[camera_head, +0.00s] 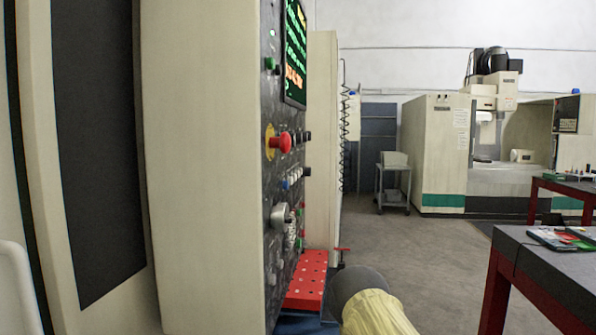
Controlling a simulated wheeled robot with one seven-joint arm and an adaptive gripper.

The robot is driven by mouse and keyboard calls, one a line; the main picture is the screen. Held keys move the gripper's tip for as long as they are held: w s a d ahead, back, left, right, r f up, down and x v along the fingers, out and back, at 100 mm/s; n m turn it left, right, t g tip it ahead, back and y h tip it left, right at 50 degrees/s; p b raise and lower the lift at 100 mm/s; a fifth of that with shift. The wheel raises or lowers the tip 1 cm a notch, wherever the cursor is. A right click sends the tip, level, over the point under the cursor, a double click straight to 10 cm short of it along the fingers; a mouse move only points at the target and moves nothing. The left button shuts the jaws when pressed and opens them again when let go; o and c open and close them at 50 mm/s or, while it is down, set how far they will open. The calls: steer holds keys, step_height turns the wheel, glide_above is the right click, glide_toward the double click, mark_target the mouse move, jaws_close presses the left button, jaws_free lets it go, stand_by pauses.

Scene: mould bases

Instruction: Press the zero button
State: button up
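The machine's control panel (272,200) stands upright on the left and is seen at a steep angle. It carries a screen (294,55) with green and orange text. A red mushroom button (281,143) on a yellow ring sticks out below the screen. Several small white, blue, red and green buttons (293,178) and a grey knob (281,215) sit lower down. I cannot tell which one is the zero button; the labels are too small. A grey and yellow part of my arm shows at the bottom centre. My gripper is not in view.
A red perforated block (307,280) lies on a blue surface at the panel's foot, close to my arm. A dark table (540,270) with red legs stands at right. The grey floor (430,250) between is clear. Another machine (440,150) stands behind.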

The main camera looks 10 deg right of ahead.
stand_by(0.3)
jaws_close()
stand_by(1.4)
